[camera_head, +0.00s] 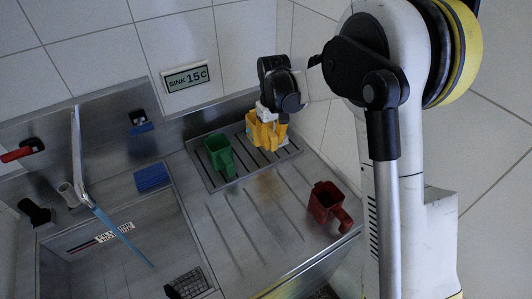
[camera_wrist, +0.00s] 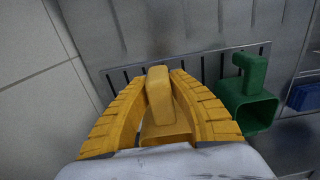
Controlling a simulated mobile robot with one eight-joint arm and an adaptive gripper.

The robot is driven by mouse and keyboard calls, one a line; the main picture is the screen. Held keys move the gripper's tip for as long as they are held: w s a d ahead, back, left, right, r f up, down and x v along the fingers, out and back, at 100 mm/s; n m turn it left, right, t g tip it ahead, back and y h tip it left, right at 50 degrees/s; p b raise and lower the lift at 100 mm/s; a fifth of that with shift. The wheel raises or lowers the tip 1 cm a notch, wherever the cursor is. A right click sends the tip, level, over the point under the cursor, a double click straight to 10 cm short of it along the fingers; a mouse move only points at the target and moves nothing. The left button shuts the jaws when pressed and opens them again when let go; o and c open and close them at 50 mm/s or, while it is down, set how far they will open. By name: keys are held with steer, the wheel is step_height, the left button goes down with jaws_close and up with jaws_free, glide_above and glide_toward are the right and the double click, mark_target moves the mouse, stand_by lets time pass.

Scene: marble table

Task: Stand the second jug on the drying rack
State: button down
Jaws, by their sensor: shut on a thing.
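A yellow jug (camera_head: 264,138) is in my gripper (camera_head: 268,118), over the right part of the dark slotted drying rack (camera_head: 245,165). In the wrist view my gripper (camera_wrist: 158,80) has its yellow ribbed fingers on both sides of the jug's upright handle (camera_wrist: 159,95); most of the jug is hidden. I cannot tell whether the jug touches the rack. A green jug (camera_head: 219,154) stands on the left part of the rack; it also shows right of my gripper in the wrist view (camera_wrist: 247,105). A red jug (camera_head: 326,201) stands on the drainboard, off the rack.
The sink basin (camera_head: 120,240) lies left of the drainboard, with a tap and a blue rod over it. A blue sponge (camera_head: 152,177) lies by the basin's back edge. A sink sign (camera_head: 187,78) and the wall stand behind. The grooved drainboard (camera_head: 250,222) before the rack is mostly clear.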

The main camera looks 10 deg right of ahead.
steer(key=shift+w+a+f, duration=0.55)
steer(key=shift+w+a, duration=0.05)
steer(key=shift+a, duration=0.1)
steer(key=shift+f, duration=0.25)
steer(key=shift+f+b, duration=0.85)
steer(key=shift+f, duration=0.9)
steer(key=shift+f, duration=0.15)
steer(key=c, duration=1.3)
jaws_free()
steer(key=shift+c, duration=0.2)
